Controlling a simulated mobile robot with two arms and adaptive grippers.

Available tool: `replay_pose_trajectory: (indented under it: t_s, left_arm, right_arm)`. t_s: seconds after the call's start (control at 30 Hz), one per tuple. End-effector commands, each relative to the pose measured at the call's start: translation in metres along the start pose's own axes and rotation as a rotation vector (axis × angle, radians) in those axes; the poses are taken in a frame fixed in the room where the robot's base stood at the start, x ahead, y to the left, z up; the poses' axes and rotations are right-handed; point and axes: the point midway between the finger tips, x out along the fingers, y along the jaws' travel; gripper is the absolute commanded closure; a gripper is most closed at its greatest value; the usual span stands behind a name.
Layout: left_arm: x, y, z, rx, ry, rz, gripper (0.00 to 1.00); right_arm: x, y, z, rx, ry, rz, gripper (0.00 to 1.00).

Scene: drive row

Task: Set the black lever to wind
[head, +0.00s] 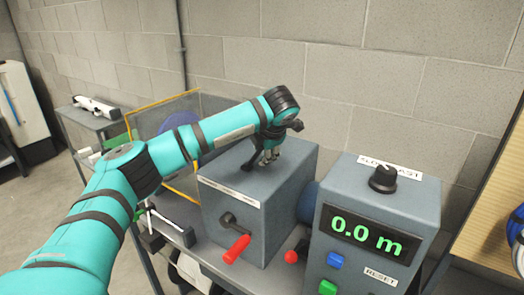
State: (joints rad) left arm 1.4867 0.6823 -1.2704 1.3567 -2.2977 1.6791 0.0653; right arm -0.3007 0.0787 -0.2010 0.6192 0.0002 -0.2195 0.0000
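A grey machine box (285,200) stands on the bench with a white label strip (228,191) along its top front edge; the print is too small to read. My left arm reaches over the box from the left. My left gripper (267,157) points down at the box's top. A dark piece (250,166) beside the fingers may be the black lever, but it blends with the gripper. I cannot tell whether the fingers touch it or how far they are apart. My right gripper is not in view.
A red-handled crank (237,248) sticks out of the box's front, with a red knob (291,257) to its right. A grey control box (377,225) stands at the right, with a black dial (383,179), a display reading 0.0 m, and blue and green buttons. A block wall is behind.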

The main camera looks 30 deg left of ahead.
Motion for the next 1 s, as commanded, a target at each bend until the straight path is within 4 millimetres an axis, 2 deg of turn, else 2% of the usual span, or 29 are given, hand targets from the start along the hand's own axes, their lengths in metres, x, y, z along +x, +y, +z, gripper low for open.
replay_pose_trajectory:
  t_s: [0.03,0.17,0.5,0.63,0.8,1.0]
  left_arm:
    - [-0.001,0.000,0.000,0.000,-0.001,-0.001,0.64]
    - [-0.012,0.000,0.001,0.000,-0.005,-0.001,0.64]
    - [-0.082,0.001,0.000,0.000,-0.006,0.001,0.64]
    - [-0.103,0.001,-0.001,-0.002,-0.002,0.001,0.64]
    - [-0.118,0.002,-0.002,-0.002,0.000,0.001,0.64]
    - [-0.120,0.001,-0.002,-0.002,0.001,0.001,0.64]
  right_arm:
    - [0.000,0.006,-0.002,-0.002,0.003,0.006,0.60]
    - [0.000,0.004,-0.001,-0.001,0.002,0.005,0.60]
    - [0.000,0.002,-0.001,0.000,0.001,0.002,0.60]
    - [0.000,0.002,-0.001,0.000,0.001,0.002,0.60]
    - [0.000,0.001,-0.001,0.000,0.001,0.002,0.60]
    - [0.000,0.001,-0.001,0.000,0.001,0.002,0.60]
